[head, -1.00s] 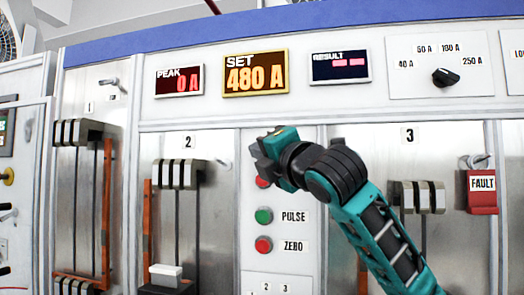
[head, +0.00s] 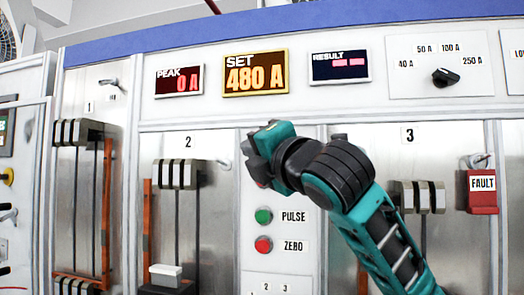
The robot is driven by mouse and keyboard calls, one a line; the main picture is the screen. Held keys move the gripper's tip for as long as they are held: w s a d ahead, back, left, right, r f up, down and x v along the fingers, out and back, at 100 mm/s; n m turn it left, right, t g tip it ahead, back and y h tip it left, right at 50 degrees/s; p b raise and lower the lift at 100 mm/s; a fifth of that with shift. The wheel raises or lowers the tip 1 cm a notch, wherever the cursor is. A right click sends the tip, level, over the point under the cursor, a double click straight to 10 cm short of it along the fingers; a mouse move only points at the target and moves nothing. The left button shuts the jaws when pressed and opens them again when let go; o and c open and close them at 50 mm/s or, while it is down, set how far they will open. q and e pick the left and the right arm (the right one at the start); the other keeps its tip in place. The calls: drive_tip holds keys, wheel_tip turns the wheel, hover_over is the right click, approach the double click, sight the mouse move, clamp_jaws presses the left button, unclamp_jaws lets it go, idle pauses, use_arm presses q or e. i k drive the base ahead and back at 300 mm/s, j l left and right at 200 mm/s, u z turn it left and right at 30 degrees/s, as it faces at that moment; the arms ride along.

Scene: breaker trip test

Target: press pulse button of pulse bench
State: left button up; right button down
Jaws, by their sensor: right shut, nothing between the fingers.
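The pulse button is the green round button (head: 263,216) beside the label PULSE (head: 293,217), on the white centre panel of the bench. It is in plain sight and nothing touches it. My right gripper (head: 254,159) is above it, in front of the upper part of the same panel. It is shut and empty, and it covers most of another button there. My right arm comes in from the lower right. My left gripper is not in the head view.
A red button (head: 263,245) labelled ZERO sits just below the green one. Displays above read PEAK (head: 179,81) 0 A and SET (head: 255,73) 480 A; the RESULT display (head: 340,66) shows dashes. A rotary knob (head: 446,77) and a red FAULT tag (head: 482,191) are at right.

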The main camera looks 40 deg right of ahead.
sight(263, 215)
drive_tip(key=k+j, duration=0.8)
drive_tip(key=k, duration=0.05)
